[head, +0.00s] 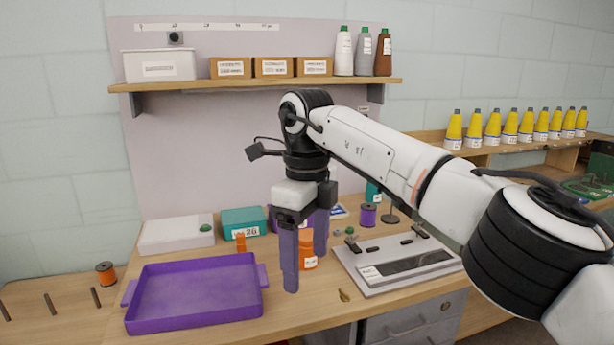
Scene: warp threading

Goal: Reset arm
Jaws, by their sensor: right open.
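My right gripper (305,258) shows in the middle of the head view, on an arm coming in from the right. It points down with two purple fingers apart. It is open, and I see nothing held between the fingers. It hangs over the workbench, between the purple tray (195,290) and the grey-white device (396,262). An orange bottle (308,250) shows partly behind the fingers. My left gripper is not in view.
A teal box (244,222) and a white case (177,235) stand behind the tray. A purple spool (368,215) stands behind the device. An orange spool (105,273) is at the left. A shelf (260,84) with boxes and bottles is above. Yellow cones (493,128) line the right.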

